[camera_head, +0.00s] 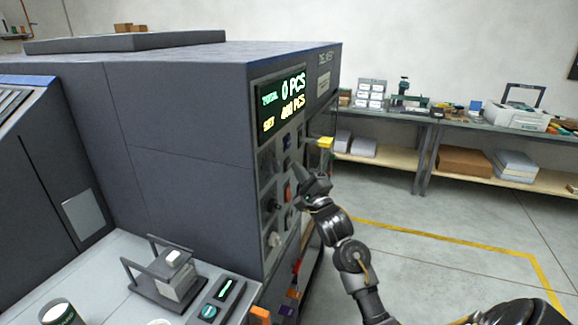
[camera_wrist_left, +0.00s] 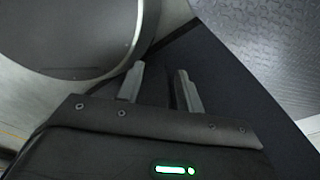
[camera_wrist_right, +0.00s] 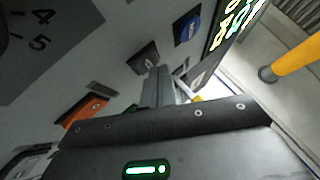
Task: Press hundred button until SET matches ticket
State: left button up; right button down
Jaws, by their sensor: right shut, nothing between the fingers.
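The display (camera_head: 281,102) on the machine's front shows TOTAL 0 PCS and a yellow SET line that starts with 4; its last digits are blurred. Below it, the panel holds a blue button (camera_wrist_right: 187,27), a dark button (camera_wrist_right: 143,57) and an orange one (camera_wrist_right: 85,110). Their labels are unreadable, so I cannot tell which is the hundred button. My right gripper (camera_wrist_right: 163,70) is shut and empty, its tips close to the dark button; contact is unclear. My left gripper (camera_wrist_left: 158,71) is open and empty, seen only in its wrist view. I cannot make out a ticket for certain.
A pale label or paper (camera_head: 323,83) is on the machine's upper right side. A yellow part (camera_head: 324,142) sticks out beside the panel. A small metal stand (camera_head: 172,277) is on the front counter. Shelving (camera_head: 425,150) stands behind. The floor at right is clear.

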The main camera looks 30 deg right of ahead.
jog(key=shift+w+a, duration=0.3)
jog(key=shift+w, duration=0.1)
dwell(0.4)
jog(key=shift+s+d, duration=0.1)
dwell(0.3)
jog(key=shift+s+d+p, duration=0.4)
jog(key=shift+s+p, duration=0.2)
jog(key=shift+s, duration=0.05)
jog(key=s+d+p, duration=0.1)
jog(key=s, duration=0.1)
jog(key=s+d+p, duration=0.1)
jog(key=s+d, duration=0.1)
dwell(0.3)
dwell(0.8)
